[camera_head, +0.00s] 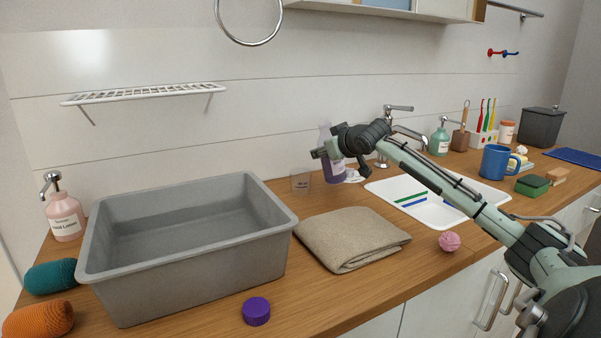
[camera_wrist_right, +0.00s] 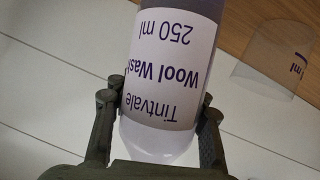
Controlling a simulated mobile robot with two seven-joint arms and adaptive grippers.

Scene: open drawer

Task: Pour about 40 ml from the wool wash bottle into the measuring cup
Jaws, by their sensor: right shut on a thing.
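The wool wash bottle (camera_head: 333,173) is a clear bottle with purple contents and a white label, near the back of the counter in the head view. Its label (camera_wrist_right: 172,70) reads "Tintvale Wool Wash 250 ml" upside down in the right wrist view. My right gripper (camera_head: 322,152) is shut around the bottle, with a finger on each side. The bottle looks nearly upright; I cannot tell whether its base touches the counter. The clear measuring cup (camera_head: 300,182) stands just left of the bottle, apart from the gripper. It also shows in the wrist view (camera_wrist_right: 270,65). My left gripper is out of view.
A grey basin (camera_head: 190,268) fills the left counter. A folded beige towel (camera_head: 352,238) lies in front of the cup. A purple cap (camera_head: 256,311) lies near the front edge. The sink (camera_head: 410,200) and tap (camera_head: 408,135) are right of the bottle.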

